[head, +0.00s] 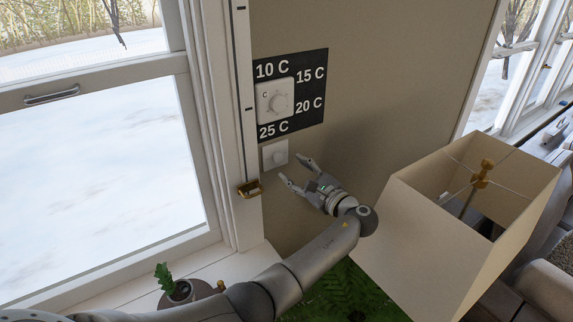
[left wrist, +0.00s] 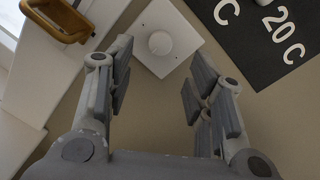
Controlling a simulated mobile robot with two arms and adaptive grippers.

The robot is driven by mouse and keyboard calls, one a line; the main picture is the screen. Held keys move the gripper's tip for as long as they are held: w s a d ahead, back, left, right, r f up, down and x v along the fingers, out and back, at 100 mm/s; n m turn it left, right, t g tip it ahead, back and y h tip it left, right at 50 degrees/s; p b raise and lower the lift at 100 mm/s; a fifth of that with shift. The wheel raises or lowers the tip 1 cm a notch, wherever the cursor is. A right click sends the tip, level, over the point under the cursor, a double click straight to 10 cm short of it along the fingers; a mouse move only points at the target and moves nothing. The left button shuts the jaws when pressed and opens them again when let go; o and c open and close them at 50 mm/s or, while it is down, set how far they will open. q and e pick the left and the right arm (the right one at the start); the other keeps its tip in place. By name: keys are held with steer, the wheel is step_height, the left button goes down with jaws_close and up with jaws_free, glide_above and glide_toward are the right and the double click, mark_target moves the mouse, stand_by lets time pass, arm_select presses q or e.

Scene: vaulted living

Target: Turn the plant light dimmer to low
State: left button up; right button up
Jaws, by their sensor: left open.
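A small white wall plate with a round knob, which looks like the dimmer (head: 275,154), is on the beige wall below a black panel. In the left wrist view the dimmer (left wrist: 160,43) shows ahead, beyond and between my fingertips. My left gripper (head: 293,169) is open and empty, just right of and below the dimmer in the head view. Its two fingers also show spread in the left wrist view (left wrist: 160,68). There is a gap to the knob. I cannot make out any marks on the knob. My right gripper is not in view.
A brass handle (head: 250,189) is on the window frame left of the dimmer. A large lampshade (head: 410,240) stands to the right. A potted plant (head: 178,287) is on the sill.

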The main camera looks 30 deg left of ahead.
arm_select(q)
steer(key=v, duration=0.6)
